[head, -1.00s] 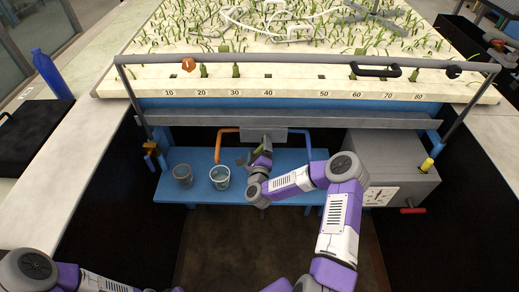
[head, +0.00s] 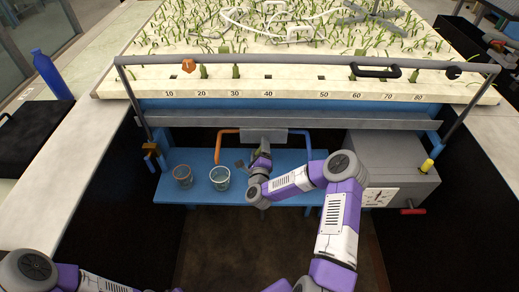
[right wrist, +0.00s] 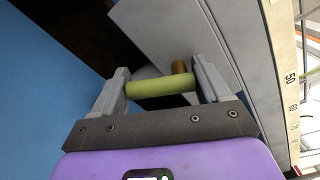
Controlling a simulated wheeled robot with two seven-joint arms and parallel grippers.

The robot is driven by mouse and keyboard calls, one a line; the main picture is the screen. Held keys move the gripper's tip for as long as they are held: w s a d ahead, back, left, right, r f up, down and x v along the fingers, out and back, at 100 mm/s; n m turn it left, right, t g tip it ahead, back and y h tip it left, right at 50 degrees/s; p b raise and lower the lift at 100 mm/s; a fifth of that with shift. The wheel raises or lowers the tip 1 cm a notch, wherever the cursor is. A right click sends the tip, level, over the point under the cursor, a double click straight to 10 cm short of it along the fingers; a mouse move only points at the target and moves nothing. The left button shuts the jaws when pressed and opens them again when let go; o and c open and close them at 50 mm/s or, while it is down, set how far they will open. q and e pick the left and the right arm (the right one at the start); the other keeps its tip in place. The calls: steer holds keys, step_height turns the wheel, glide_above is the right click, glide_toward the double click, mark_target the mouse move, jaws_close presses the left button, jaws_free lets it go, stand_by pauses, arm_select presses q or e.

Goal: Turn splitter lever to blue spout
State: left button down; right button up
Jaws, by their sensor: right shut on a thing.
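The splitter (head: 266,135) is a grey box at the middle of the flume's front, above the blue shelf. An orange spout (head: 219,143) bends down on its left and a blue spout (head: 307,143) on its right. The yellow-green lever (right wrist: 152,87) lies crosswise between the two grey fingers of my right gripper (right wrist: 162,78) in the right wrist view; the gripper is shut on it. In the head view my right gripper (head: 260,155) is just below the splitter and mostly hides the lever. My left gripper is out of view; only part of that arm shows at bottom left.
Two buckets, one grey (head: 183,176) and one pale (head: 220,178), stand on the blue shelf (head: 190,160) left of my right gripper. A grey box with a dial (head: 378,197) and red handle (head: 413,211) stands at right. A rail (head: 300,60) runs above.

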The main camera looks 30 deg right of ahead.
steer(key=n, duration=0.3)
steer(key=shift+s+d+f+n, duration=0.15)
steer(key=shift+d+n, duration=0.1)
steer(key=shift+n, duration=0.05)
steer(key=n, duration=0.2)
steer(key=shift+s+d+f+n+b, duration=0.1)
steer(key=shift+s+d+n+b, duration=0.1)
steer(key=shift+n+b, duration=0.15)
steer(key=shift+s+d+n+b, duration=0.1)
steer(key=shift+d+n+b, duration=0.2)
steer(key=shift+n, duration=0.75)
steer(key=shift+s+d+n+b, duration=0.1)
steer(key=shift+n+b, duration=0.25)
steer(key=shift+n, duration=0.7)
steer(key=shift+s+d+n+b, duration=0.15)
steer(key=shift+n+b, duration=0.2)
steer(key=shift+n, duration=0.7)
steer(key=o, duration=1)
steer(key=shift+c, duration=0.2)
steer(key=p+v, duration=0.1)
steer(key=v, duration=0.6)
steer(key=shift+s, duration=0.25)
